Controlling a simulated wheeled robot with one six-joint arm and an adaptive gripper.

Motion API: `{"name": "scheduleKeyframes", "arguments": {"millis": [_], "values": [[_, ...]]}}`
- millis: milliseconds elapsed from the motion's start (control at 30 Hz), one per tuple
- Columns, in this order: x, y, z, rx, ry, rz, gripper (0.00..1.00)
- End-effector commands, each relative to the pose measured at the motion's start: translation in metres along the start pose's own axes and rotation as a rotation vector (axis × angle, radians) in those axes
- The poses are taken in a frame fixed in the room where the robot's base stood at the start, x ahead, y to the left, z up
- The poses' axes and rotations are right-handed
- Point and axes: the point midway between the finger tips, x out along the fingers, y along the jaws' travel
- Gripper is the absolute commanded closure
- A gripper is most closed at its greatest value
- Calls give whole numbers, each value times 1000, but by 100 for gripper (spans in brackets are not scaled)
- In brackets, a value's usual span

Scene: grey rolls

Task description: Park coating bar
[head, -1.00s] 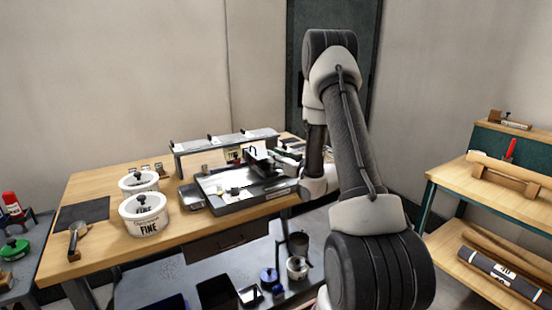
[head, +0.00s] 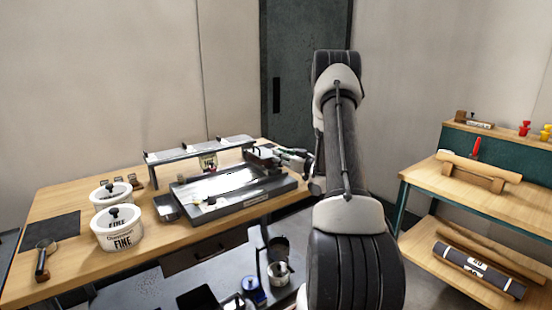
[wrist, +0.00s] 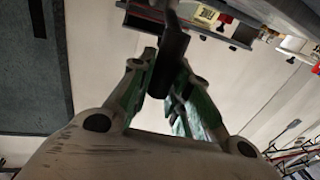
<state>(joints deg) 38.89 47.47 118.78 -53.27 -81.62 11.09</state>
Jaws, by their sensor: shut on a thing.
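My gripper (head: 284,155) is at the right end of the flat coating bed (head: 262,197), just above its far right corner. In the wrist view my gripper (wrist: 166,75) has its green-lined fingers shut on a dark handle-like piece (wrist: 174,48), which I take to be the coating bar. Its far end runs out of the top of that view. In the head view a small dark part (head: 260,153) shows at the fingertips. The bar's full length is hidden, and I cannot tell whether it touches the bed or a rest.
A raised shelf (head: 197,150) stands behind the bed. Two white tubs, one marked FINE (head: 120,230), stand left of it, with a dark mat (head: 50,232) and a magnifier (head: 43,258). A second bench (head: 470,185) with rolls is at right.

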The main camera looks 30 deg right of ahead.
Motion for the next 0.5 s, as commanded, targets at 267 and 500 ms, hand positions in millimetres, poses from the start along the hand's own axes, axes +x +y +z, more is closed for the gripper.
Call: {"name": "scheduleKeyframes", "arguments": {"millis": [267,500], "values": [[-1,5,-2,-4,4,12,60],[-1,3,-1,-3,2,9,59]]}}
